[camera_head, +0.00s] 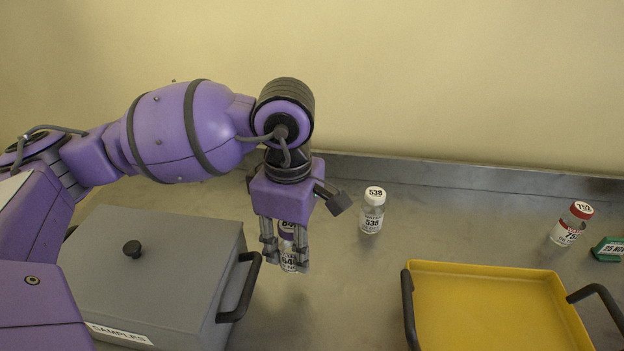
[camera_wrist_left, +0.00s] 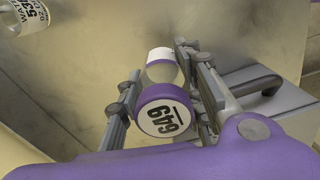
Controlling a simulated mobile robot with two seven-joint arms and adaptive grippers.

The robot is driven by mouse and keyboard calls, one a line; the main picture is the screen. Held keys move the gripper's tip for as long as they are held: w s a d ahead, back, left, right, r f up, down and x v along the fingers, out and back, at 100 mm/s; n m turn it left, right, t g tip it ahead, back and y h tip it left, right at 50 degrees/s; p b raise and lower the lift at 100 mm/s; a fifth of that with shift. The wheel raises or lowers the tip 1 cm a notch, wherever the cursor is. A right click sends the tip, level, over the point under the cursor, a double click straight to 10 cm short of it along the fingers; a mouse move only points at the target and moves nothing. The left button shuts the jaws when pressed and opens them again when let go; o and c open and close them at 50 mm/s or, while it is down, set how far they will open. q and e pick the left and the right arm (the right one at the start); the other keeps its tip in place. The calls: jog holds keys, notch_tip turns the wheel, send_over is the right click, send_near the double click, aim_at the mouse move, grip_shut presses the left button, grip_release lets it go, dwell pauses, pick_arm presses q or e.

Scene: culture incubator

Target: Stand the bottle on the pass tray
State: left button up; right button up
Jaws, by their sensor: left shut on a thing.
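My left gripper (camera_head: 285,258) points down and is shut on a bottle (camera_head: 287,262), mostly hidden behind the fingers in the head view. A yellow tray (camera_head: 490,300) with black handles, likely the pass tray, lies empty at the front right, apart from the bottle. My right gripper is not in view.
A grey lidded box (camera_head: 150,265) labelled SAMPLES stands left of the gripper. A white-capped bottle (camera_head: 372,212) marked 538 stands to the right. A red-capped bottle (camera_head: 572,224) and a green item (camera_head: 609,249) are at the far right. Bare metal table (camera_head: 340,300) lies between box and tray.

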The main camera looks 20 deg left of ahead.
pick_arm(q)
jog(key=w+f, duration=0.2)
jog(key=shift+a+f, duration=0.3)
jog(key=shift+f, duration=0.1)
jog(key=shift+w+a+f, duration=0.1)
jog(key=shift+w+f, duration=0.05)
jog(key=shift+f, duration=0.75)
jog(key=shift+w+f, duration=0.15)
jog(key=shift+f, duration=0.7)
jog(key=shift+f, duration=0.1)
jog(key=o, duration=1.2)
